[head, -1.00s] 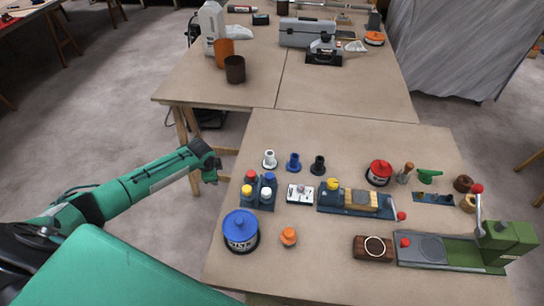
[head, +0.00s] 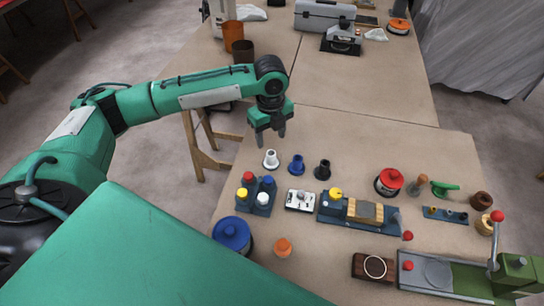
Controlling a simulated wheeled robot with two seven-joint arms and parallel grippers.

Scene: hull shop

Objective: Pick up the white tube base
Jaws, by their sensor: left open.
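The white tube base (head: 271,160) stands upright on the near table, leftmost in a row with a blue tube base (head: 296,165) and a black tube base (head: 322,170). My left gripper (head: 271,141) points down just above and behind the white tube base, with its fingers apart and nothing between them. Whether it touches the white base cannot be told from this angle. My right gripper is not in view.
In front stand a rack of coloured-capped bottles (head: 256,209), a small white switch box (head: 300,200) and a blue-lidded tin (head: 232,238). A blue vise-like fixture (head: 358,222) and a red tin (head: 389,182) are to the right. The table behind the row is clear.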

